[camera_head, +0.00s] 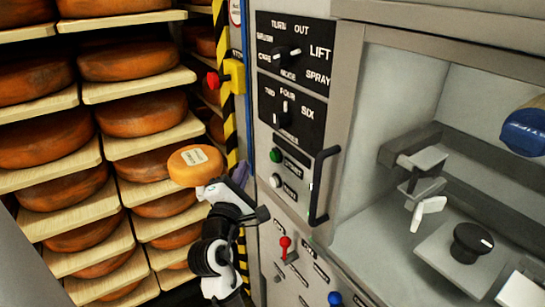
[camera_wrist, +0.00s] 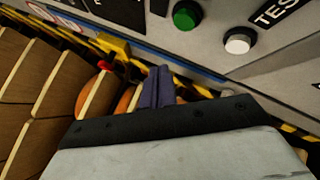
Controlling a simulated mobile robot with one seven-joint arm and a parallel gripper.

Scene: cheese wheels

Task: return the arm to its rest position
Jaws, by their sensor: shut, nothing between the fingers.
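My arm rises from the bottom centre of the head view, white with black joints, in front of the cheese racks and the control panel. My gripper (camera_head: 240,172) is at its upper end, beside the panel's lower left edge. In the wrist view my gripper (camera_wrist: 158,72) shows two dark bluish fingers side by side, shut with nothing between them. In the head view a small orange cheese wheel (camera_head: 192,168) with a pale label appears just left of the gripper; whether they touch is hard to tell.
Wooden shelves (camera_head: 140,90) with orange cheese wheels fill the left. The control panel (camera_head: 291,120) with knobs stands right of the gripper; its black handle (camera_head: 318,190) sticks out. A yellow box with a red button (camera_head: 213,80) sits on the striped post. An open bay (camera_head: 390,110) lies at right.

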